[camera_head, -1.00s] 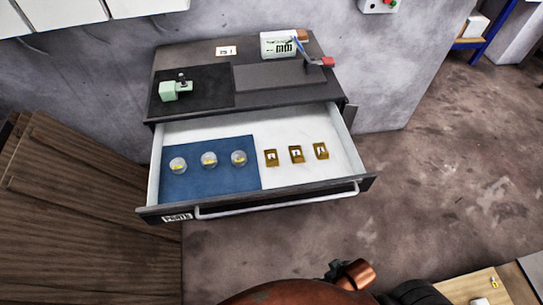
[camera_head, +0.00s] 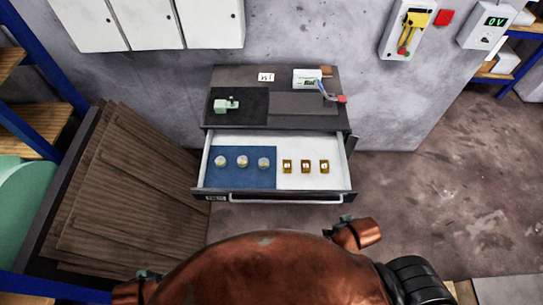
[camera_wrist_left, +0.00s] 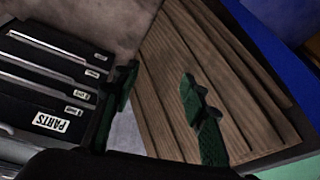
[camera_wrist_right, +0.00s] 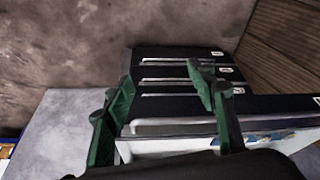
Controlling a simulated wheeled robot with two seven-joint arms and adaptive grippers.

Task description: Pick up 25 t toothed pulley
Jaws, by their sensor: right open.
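Three small round silvery parts with yellowish marks, the left one (camera_head: 221,161), the middle one (camera_head: 242,161) and the right one (camera_head: 264,163), sit on a blue mat (camera_head: 240,181) in the open drawer (camera_head: 313,183). They may be toothed pulleys; tooth counts are too small to read. My left gripper (camera_wrist_left: 158,80) is open and empty in the left wrist view, with the cabinet front and wooden boards beyond. My right gripper (camera_wrist_right: 160,78) is open and empty in the right wrist view, facing the drawer cabinet. Both grippers are well short of the round parts.
Three gold-coloured blocks, including the middle one (camera_head: 305,166), stand in the drawer's white right half. A green device (camera_head: 226,106) and a meter (camera_head: 307,79) stand on the cabinet top. Wooden boards (camera_head: 130,190) lean at left. Open floor (camera_head: 440,200) lies at right.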

